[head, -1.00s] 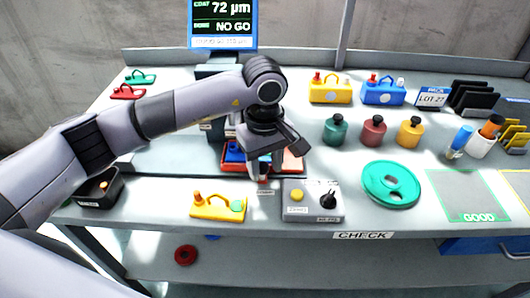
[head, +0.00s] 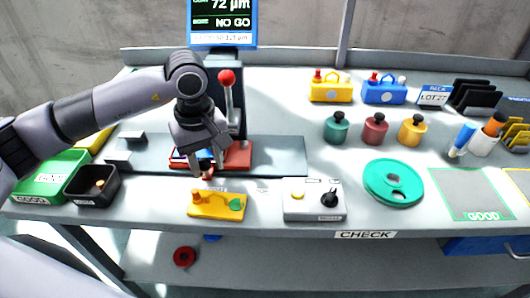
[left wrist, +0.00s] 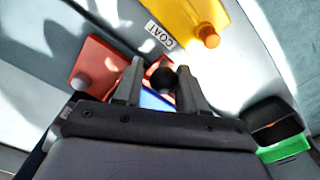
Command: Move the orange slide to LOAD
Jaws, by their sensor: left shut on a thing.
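The orange slide (head: 238,157) is a red-orange plate on the long grey rail base (head: 280,155), below the upright column. It also shows in the left wrist view (left wrist: 95,65), left of the fingers. My left gripper (head: 204,166) points down at the slide's front side. In the left wrist view its fingers are shut around a small dark knob (left wrist: 163,78). A COAT label (left wrist: 160,33) lies in front of the rail. I can read no LOAD mark.
A yellow plate with an orange knob (head: 215,205) lies just in front of my gripper. A grey switch box (head: 313,200) stands to its right. A black bin (head: 93,187) and green GOOD tray (head: 45,178) are at left. A red-ball lever (head: 227,77) rises behind.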

